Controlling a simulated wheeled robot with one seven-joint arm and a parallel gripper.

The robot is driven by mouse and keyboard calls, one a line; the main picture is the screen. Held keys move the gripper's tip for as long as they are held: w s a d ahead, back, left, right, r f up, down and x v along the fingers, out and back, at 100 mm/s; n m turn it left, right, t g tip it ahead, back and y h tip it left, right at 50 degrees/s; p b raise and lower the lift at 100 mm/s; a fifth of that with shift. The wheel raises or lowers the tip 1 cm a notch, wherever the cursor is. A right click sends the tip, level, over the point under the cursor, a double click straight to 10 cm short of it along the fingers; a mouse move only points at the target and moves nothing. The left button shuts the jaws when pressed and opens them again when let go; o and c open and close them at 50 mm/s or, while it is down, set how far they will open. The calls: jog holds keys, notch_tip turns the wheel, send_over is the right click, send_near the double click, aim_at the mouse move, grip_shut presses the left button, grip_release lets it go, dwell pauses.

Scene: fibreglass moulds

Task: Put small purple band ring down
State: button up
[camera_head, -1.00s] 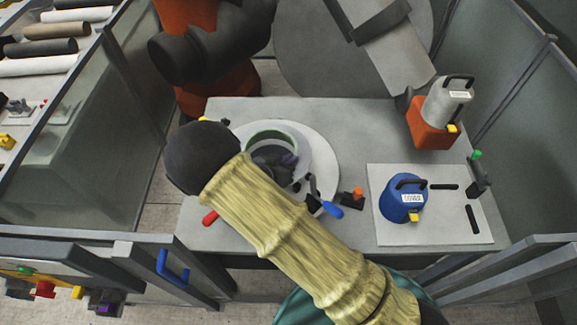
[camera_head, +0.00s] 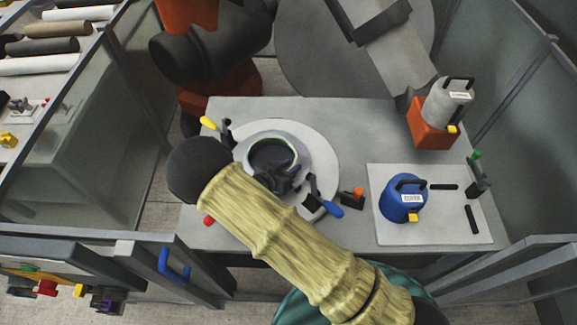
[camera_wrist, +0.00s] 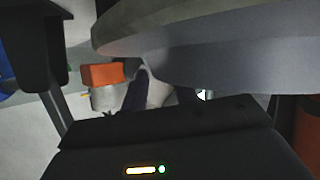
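My gripper (camera_head: 287,180) is a dark shape at the front right rim of the round grey mould (camera_head: 301,165), partly hidden by my tan-sleeved arm. The mould has a pale green inner edge, a dark hollow, and sits on a white round plate (camera_head: 325,160). I cannot make out the purple band ring at the gripper in either view now. In the wrist view a broad grey curved surface (camera_wrist: 220,60) fills the upper right, close to the camera. A dark finger-like part (camera_wrist: 38,45) shows at upper left. Whether the fingers are apart is unclear.
Clamps with yellow (camera_head: 208,123), red (camera_head: 209,220) and blue (camera_head: 333,209) handles surround the plate. A small orange-topped black part (camera_head: 353,197) is to its right. A blue canister (camera_head: 397,206) and an orange-based grey canister (camera_head: 446,103) stand further right. A purple-marked part (camera_head: 105,303) is at lower left.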

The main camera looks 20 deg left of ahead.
jog(key=shift+r, duration=0.1)
jog(key=b+v, duration=0.2)
jog(key=v, duration=1)
jog(key=shift+s+a, duration=0.1)
dwell(0.4)
